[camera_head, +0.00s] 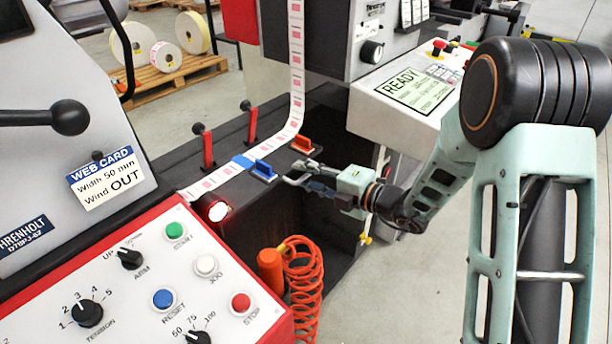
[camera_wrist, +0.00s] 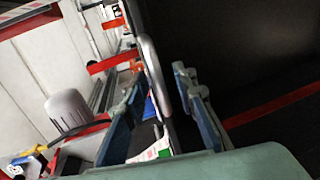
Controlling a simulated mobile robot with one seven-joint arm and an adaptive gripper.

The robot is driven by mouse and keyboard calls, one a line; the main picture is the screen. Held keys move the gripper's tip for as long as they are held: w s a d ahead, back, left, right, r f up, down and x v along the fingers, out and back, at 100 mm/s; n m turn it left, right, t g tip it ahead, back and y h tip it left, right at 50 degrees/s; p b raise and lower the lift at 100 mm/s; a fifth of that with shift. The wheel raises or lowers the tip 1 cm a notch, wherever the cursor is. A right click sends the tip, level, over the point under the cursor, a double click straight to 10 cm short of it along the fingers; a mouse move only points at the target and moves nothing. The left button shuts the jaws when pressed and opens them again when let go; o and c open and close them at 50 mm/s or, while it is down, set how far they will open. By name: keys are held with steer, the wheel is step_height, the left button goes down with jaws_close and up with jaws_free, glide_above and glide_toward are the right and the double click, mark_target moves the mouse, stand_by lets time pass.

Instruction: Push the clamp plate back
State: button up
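A blue clamp plate (camera_head: 262,170) sits on the dark splice deck beside the label web. An orange clamp plate (camera_head: 302,144) of similar shape sits farther back on the deck; I cannot tell which one the task means. Part of a blue piece (camera_wrist: 150,107) shows beyond the left finger. Contact cannot be made out.
Two red levers (camera_head: 207,150) with black knobs stand left of the web (camera_head: 297,70). A coiled orange hose (camera_head: 303,275) hangs below. A READY panel (camera_head: 415,90) stands behind my arm. Floor right of the deck is open.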

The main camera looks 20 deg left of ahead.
mark_target(261, 149)
jaws_close()
steer(key=shift+w+a+r, duration=0.1)
steer(key=shift+w+a, duration=0.1)
steer(key=shift+a, duration=0.35)
steer(key=r+p+x, duration=0.1)
steer(key=x, duration=0.3)
steer(key=r+p+x, duration=0.1)
steer(key=x, duration=0.4)
steer(key=r+p+x, duration=0.1)
steer(key=x, duration=0.4)
steer(key=shift+w+a+f, duration=0.1)
steer(key=shift+w+a, duration=0.05)
steer(key=shift+a, duration=0.3)
steer(key=shift+w+a, duration=0.1)
steer(key=shift+a, duration=0.15)
